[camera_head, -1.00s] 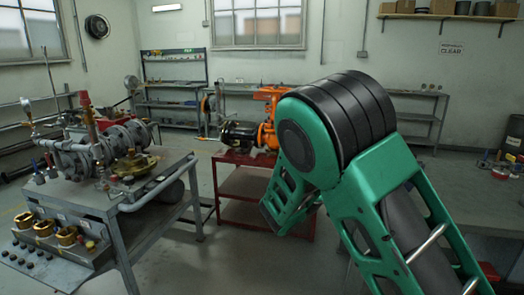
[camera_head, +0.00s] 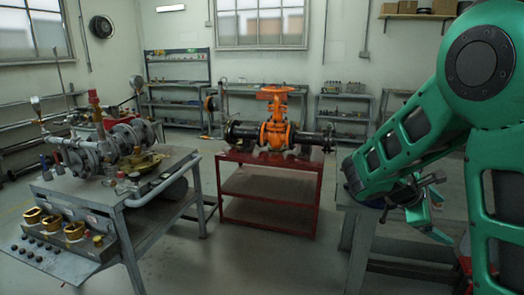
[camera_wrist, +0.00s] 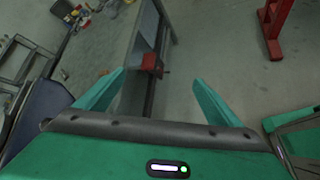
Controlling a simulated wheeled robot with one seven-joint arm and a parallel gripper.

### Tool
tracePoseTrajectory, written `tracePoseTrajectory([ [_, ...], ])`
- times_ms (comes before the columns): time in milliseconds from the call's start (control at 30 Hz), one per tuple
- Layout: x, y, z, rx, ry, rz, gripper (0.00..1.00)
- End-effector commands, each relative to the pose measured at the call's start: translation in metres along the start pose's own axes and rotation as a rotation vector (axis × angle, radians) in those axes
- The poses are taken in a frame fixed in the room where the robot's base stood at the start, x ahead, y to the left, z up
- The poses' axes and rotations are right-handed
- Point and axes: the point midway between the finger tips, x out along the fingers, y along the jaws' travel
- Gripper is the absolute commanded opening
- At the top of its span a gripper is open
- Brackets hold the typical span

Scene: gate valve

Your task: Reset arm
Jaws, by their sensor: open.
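My gripper (camera_head: 432,222) is at the right of the head view, beside the grey workbench, with my green arm bent above it. In the wrist view my gripper (camera_wrist: 158,95) shows two green fingers spread wide apart, with nothing between them. The orange gate valve (camera_head: 274,122) stands on a red table (camera_head: 268,205) in the middle of the head view, apart from my gripper. Its dark pipe runs to both sides.
A grey bench (camera_head: 150,200) with pipework and gauges stands at the left. A grey workbench (camera_head: 362,235) is at the right, close to my arm. Shelves (camera_head: 178,85) line the back wall. Bare floor (camera_head: 255,265) lies between the bench and the workbench.

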Motion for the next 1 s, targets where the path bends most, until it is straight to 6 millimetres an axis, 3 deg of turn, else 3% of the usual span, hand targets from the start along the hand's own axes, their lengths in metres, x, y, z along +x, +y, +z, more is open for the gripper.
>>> tracePoseTrajectory([
  [33, 0.008, -0.016, 0.014, 0.100, 0.035, -0.068, 0.88],
  [133, 0.016, -0.050, 0.030, 0.295, 0.096, -0.201, 0.88],
  [367, 0.007, -0.125, 0.059, 0.719, 0.178, -0.502, 0.88],
  [700, -0.051, -0.221, 0.092, 1.247, 0.159, -0.904, 0.88],
  [833, -0.073, -0.246, 0.098, 1.376, 0.125, -1.008, 0.88],
  [1000, -0.090, -0.264, 0.101, 1.460, 0.090, -1.077, 0.88],
])
